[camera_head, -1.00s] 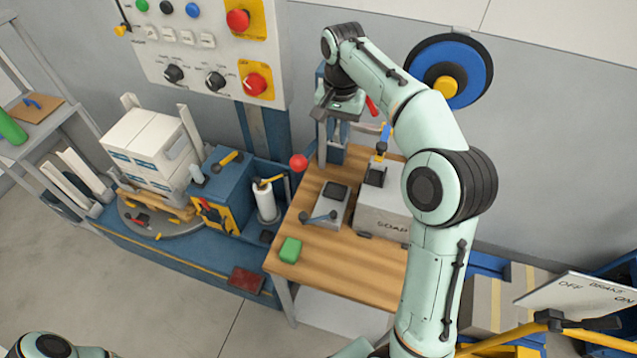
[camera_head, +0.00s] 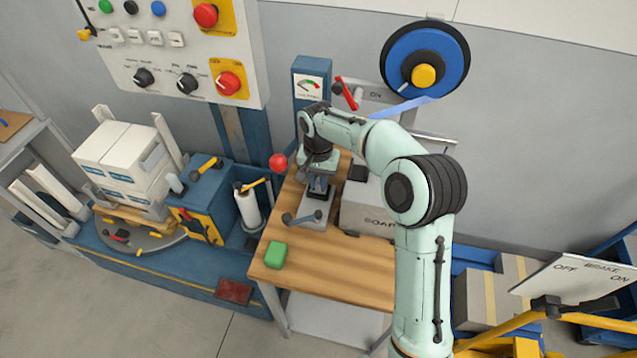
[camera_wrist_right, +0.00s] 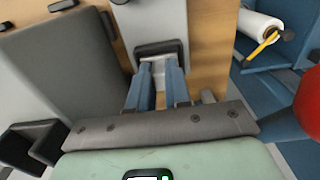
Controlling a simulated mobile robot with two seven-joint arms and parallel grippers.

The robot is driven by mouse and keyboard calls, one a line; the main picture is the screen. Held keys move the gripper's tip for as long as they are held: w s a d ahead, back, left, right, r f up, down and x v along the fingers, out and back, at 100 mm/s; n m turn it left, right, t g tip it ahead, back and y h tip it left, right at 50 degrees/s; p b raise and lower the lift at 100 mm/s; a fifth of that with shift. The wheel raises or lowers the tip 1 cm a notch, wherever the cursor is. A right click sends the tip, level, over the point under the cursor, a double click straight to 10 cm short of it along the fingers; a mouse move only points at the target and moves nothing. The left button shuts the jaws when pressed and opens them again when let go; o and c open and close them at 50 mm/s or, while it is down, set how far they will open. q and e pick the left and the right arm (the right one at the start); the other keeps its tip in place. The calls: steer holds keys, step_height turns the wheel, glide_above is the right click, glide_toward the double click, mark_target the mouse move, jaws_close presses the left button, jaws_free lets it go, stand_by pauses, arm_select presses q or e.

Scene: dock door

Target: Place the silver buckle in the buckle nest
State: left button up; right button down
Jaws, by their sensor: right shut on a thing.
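My right gripper (camera_head: 319,188) points down over the grey block with the dark-rimmed pocket, the buckle nest (camera_head: 312,212), on the wooden bench. In the right wrist view my right gripper (camera_wrist_right: 157,80) has its two blue fingers shut on the silver buckle (camera_wrist_right: 156,66). The buckle is at the dark rim of the nest (camera_wrist_right: 160,47). Whether it is seated in the pocket or just above it I cannot tell. In the head view the fingers and wrist hide the buckle. My left gripper is not in view.
A grey box marked SOAP (camera_head: 368,218) stands right of the nest. A green block (camera_head: 275,255) lies at the bench's front left. A red ball knob (camera_head: 278,162) stands near the left edge. The bench front (camera_head: 345,275) is clear.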

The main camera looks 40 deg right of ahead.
mark_target(318, 182)
steer(key=shift+f, duration=0.45)
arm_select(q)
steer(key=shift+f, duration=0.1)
arm_select(e)
steer(key=shift+f, duration=0.2)
steer(key=c, duration=1.1)
jaws_free()
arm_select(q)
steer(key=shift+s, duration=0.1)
arm_select(e)
steer(key=shift+o, duration=0.2)
steer(key=shift+r, duration=0.15)
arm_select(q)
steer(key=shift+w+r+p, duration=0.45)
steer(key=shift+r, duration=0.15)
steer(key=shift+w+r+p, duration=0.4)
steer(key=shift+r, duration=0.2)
arm_select(e)
step_height(318, 182, up, 12)
